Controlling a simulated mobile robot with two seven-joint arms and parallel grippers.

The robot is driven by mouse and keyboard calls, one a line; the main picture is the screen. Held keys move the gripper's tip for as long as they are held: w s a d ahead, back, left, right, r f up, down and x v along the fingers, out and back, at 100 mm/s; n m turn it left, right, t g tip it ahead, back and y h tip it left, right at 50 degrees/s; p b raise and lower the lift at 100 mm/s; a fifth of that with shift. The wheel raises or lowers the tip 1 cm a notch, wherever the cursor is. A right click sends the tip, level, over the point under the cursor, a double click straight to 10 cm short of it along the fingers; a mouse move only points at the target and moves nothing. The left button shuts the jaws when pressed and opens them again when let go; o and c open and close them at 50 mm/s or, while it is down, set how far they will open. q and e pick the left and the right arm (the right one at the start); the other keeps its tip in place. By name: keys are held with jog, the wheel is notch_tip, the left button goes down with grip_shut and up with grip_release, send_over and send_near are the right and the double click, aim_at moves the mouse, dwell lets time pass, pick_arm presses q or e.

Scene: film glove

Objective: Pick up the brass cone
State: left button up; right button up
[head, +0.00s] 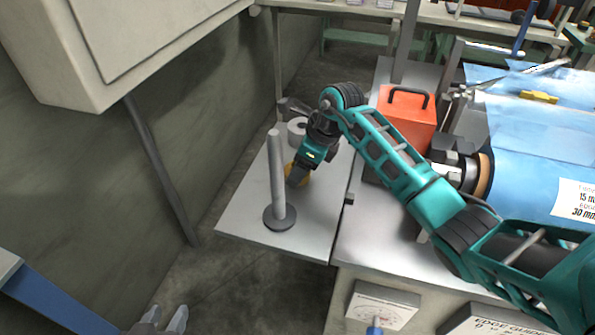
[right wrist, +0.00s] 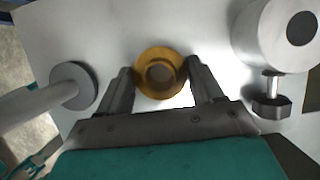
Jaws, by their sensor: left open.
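The brass cone (head: 289,169) stands on the grey metal side table, partly hidden by my right gripper (head: 298,180) in the head view. In the right wrist view the brass cone (right wrist: 160,72) shows from above as a gold ring with a round opening. The fingers of my right gripper (right wrist: 158,75) are spread, one on each side of the cone. I cannot tell if they touch it. My left gripper (head: 164,319) is open and empty at the bottom left edge of the head view, low over the floor and away from the table.
A grey post on a round base (head: 279,217) stands close left of my right gripper. A grey cylinder (head: 297,129) with a knob sits behind it. An orange box with a handle (head: 407,117) is to the right. The table's front left (head: 245,222) is clear.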

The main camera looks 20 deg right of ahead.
jog(key=c, duration=0.7)
pick_arm(q)
jog(key=shift+s+f, duration=0.3)
pick_arm(e)
jog(key=shift+r, duration=0.15)
